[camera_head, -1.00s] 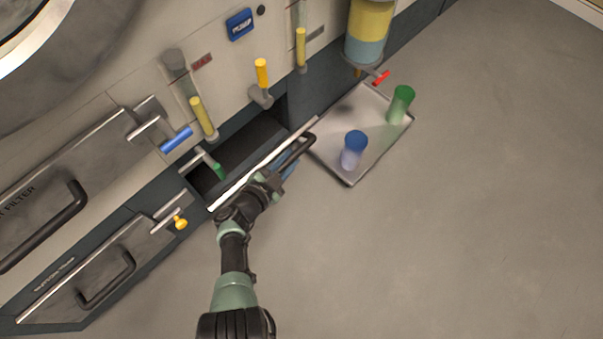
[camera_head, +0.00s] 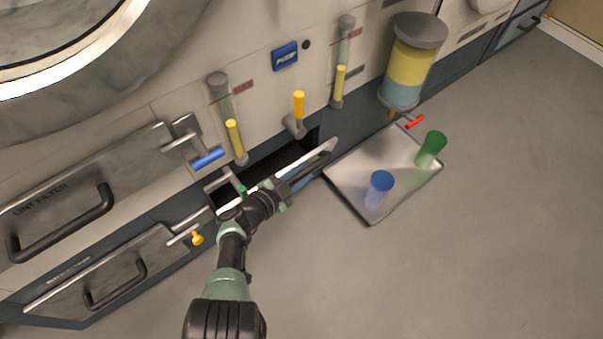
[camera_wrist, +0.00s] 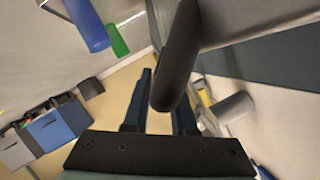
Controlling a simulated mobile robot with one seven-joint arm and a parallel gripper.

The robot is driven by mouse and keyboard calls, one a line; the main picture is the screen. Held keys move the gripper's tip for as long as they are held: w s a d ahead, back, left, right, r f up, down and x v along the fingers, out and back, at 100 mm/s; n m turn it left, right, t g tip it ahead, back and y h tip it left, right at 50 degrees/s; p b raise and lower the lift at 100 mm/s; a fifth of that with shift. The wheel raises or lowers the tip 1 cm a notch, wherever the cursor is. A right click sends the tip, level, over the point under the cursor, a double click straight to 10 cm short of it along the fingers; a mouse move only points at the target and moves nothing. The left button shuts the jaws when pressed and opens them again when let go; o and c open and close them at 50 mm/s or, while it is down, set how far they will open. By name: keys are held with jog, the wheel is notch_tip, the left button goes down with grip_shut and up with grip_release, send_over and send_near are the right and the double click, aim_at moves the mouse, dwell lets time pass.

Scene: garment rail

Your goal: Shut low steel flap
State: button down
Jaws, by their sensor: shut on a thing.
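The low steel flap (camera_head: 322,154) stands partly open at the foot of the machine front, with a dark opening (camera_head: 275,158) showing behind its top edge. Its black bar handle (camera_head: 302,172) is on the outer face. My gripper (camera_head: 283,190) is shut on this handle. In the wrist view the handle (camera_wrist: 178,60) runs between the two fingers (camera_wrist: 160,105). My wrist and gripper hide the left part of the flap.
A steel tray (camera_head: 345,165) on the floor holds a blue cup (camera_head: 380,188) and a green cup (camera_head: 431,148). A green-tipped lever (camera_head: 241,189) and yellow knob (camera_head: 196,239) lie near my arm. A closed lower-left panel (camera_head: 75,285) is beside it. Floor at right is clear.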

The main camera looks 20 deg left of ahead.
jog(key=shift+r, duration=0.1)
jog(key=c, duration=1)
grip_release()
jog(key=shift+d, duration=0.1)
jog(key=shift+s+d+f, duration=0.2)
jog(key=shift+f, duration=0.05)
jog(key=s+d+f+m+t+y+b, duration=0.1)
jog(key=s+d+f+b, duration=0.35)
jog(key=f, duration=0.25)
jog(key=s+d+f+m+b, duration=0.1)
jog(key=s+d+f+b, duration=0.2)
jog(key=d+f+b, duration=0.4)
jog(key=f+m+t+b, duration=0.1)
jog(key=f+b, duration=0.3)
jog(key=f+m+b, duration=0.2)
jog(key=f+b, duration=0.1)
jog(key=b, duration=0.1)
jog(key=f+m+t+b, duration=0.1)
jog(key=f+m+b, duration=0.1)
jog(key=f+b, duration=0.2)
jog(key=shift+s+a+f+t+y+b, duration=0.2)
jog(key=shift+s+f+t+y+b, duration=0.1)
jog(key=shift+y+b, duration=0.15)
